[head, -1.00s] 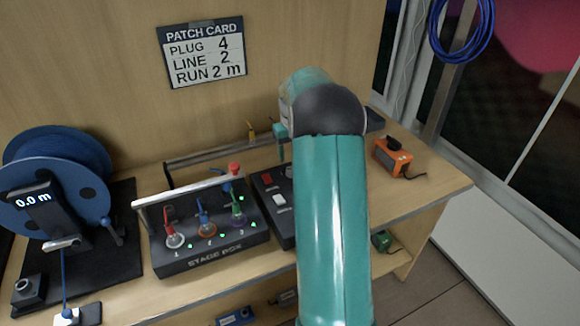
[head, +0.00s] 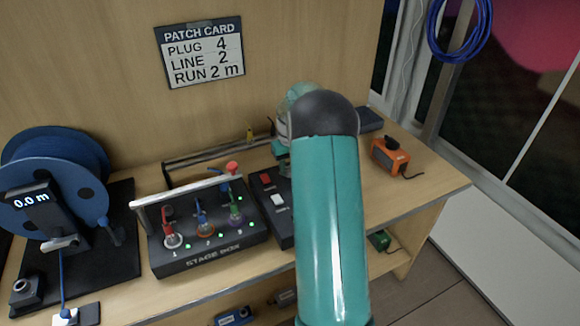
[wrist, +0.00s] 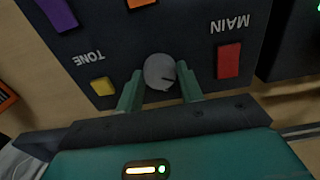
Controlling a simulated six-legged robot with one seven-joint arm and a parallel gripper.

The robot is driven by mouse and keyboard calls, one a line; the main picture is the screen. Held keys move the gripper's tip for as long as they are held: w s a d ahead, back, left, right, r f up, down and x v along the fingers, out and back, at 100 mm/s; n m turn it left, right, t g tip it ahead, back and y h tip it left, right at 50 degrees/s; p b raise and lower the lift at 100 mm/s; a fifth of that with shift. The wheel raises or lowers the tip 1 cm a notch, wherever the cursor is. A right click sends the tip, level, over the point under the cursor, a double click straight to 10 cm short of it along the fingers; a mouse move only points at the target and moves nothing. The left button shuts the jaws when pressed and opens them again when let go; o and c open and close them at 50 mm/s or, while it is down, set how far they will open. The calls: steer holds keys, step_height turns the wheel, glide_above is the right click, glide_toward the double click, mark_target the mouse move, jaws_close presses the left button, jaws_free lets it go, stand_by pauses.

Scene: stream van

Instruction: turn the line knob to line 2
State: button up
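The line knob (wrist: 160,72) is a round light-grey knob with a dark pointer mark, on a black panel (wrist: 195,25) seen upside down in the wrist view. My gripper (wrist: 159,80) is over the panel with its two teal fingers apart, one on each side of the knob. I cannot tell whether they touch it. No line numbers around the knob are readable. In the head view my arm hides the knob and most of the panel (head: 284,228). The patch card (head: 200,52) on the wall reads plug 4, line 2, run 2 m.
Beside the knob are a red switch (wrist: 229,61) near MAIN and a yellow button (wrist: 103,86) near TONE. The stage box (head: 212,252) with coloured plugs stands left of the panel. A blue reel (head: 50,180) is farther left, an orange device (head: 390,157) to the right.

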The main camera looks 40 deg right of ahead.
steer(key=shift+m, duration=0.3)
steer(key=m, duration=1.1)
steer(key=shift+m, duration=0.3)
stand_by(0.3)
steer(key=o, duration=1)
